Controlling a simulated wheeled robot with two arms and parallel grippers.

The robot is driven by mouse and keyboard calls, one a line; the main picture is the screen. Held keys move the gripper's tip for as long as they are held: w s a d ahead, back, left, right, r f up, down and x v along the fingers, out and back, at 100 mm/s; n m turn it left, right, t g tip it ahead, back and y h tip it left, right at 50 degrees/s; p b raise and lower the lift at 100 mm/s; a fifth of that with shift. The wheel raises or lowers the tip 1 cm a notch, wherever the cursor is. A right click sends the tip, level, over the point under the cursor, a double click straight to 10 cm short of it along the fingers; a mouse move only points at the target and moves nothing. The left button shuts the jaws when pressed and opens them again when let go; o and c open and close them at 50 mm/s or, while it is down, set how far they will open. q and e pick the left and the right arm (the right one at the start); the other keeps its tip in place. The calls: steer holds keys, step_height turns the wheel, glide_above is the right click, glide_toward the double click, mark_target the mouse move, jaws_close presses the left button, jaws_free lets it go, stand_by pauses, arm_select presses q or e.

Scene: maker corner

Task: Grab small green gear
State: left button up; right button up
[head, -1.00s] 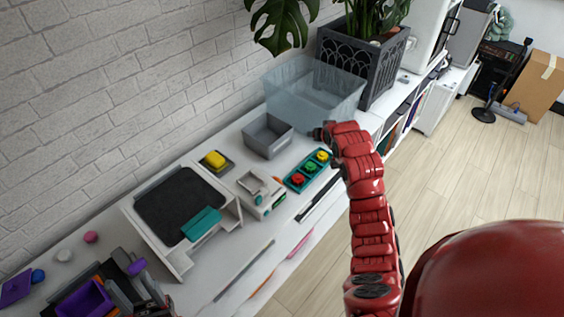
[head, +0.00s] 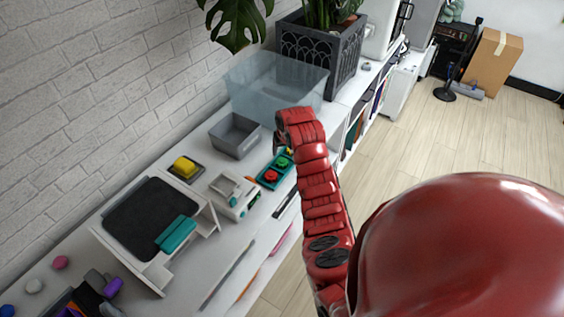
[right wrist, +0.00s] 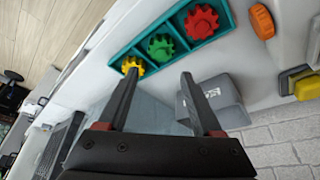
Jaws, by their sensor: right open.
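The green gear (head: 284,162) sits in the teal tray (right wrist: 229,20) between a red gear (head: 271,175) and a yellow gear (right wrist: 132,65). In the right wrist view the green gear (right wrist: 160,47) looks smaller than the red one and larger than the yellow one. My right gripper (right wrist: 158,77) is open and empty, its two fingers pointing toward the tray. The green gear shows beyond the gap between the fingertips; the yellow gear lies near the left fingertip. In the head view my right gripper (head: 279,143) partly hides the tray's far end. My left gripper is not in view.
A grey bin (head: 235,136) and a clear tub (head: 280,85) stand behind the tray. A white device (head: 234,194), a yellow button block (head: 186,168) and a black-topped machine (head: 150,220) are nearer on the white shelf. A brick wall runs along the back.

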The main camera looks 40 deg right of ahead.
mark_target(282, 160)
steer(key=shift+x, duration=1)
steer(key=shift+w+f+p, duration=0.1)
steer(key=shift+f+p, duration=0.2)
steer(key=shift+p, duration=0.3)
steer(key=x, duration=0.1)
steer(key=p+x, duration=0.1)
steer(key=x, duration=0.1)
steer(key=shift+s+a+f, duration=0.1)
steer(key=shift+s+a, duration=0.1)
steer(key=shift+s, duration=0.05)
steer(key=shift+p+x, duration=0.4)
steer(key=shift+x, duration=0.4)
steer(key=c, duration=1)
